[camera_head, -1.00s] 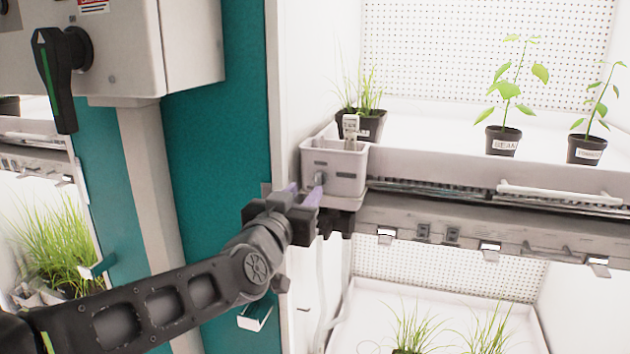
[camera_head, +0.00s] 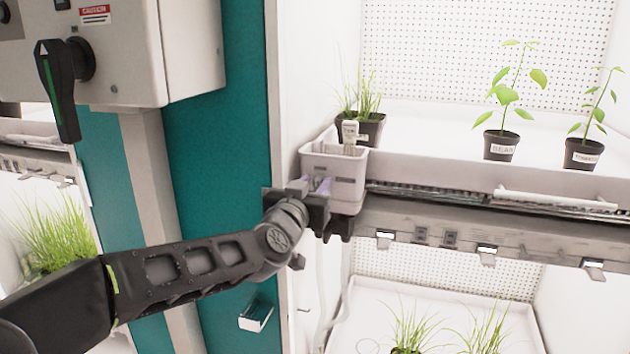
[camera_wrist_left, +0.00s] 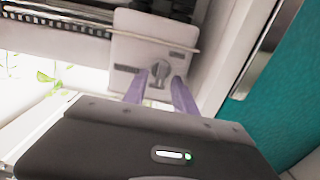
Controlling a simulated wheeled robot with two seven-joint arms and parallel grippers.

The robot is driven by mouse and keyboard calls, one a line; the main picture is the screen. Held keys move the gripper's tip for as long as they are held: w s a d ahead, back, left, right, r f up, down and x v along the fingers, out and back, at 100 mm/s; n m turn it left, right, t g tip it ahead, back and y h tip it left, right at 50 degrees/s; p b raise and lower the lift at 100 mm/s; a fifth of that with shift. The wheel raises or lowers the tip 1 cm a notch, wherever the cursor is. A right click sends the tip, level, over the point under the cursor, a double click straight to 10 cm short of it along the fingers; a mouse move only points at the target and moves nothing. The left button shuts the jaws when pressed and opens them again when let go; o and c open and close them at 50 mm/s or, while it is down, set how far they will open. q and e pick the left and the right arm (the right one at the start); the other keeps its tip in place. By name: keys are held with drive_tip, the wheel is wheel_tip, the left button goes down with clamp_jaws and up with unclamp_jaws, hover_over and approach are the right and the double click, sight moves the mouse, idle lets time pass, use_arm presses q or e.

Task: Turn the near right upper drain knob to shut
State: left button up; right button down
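The grey drain box (camera_head: 347,170) sits at the left front corner of the upper tray. Its small grey drain knob (camera_wrist_left: 158,70) shows on the box face in the left wrist view, between two dark labels. In the head view my gripper hides the knob. My left gripper (camera_head: 319,184) is at the box front. In the left wrist view its two purple fingers (camera_wrist_left: 161,88) are apart, one on either side of the knob. I cannot tell if they touch it. My right gripper is not in view.
Potted seedlings (camera_head: 501,145) and a grass pot (camera_head: 372,128) stand on the upper tray (camera_head: 440,172). A white handle bar (camera_head: 555,199) runs along its front. A control box with a black lever (camera_head: 58,90) hangs at the left, beside a teal panel (camera_head: 215,150).

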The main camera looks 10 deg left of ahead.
use_arm(q)
drive_tip(key=shift+w, duration=0.2)
clamp_jaws()
idle(0.3)
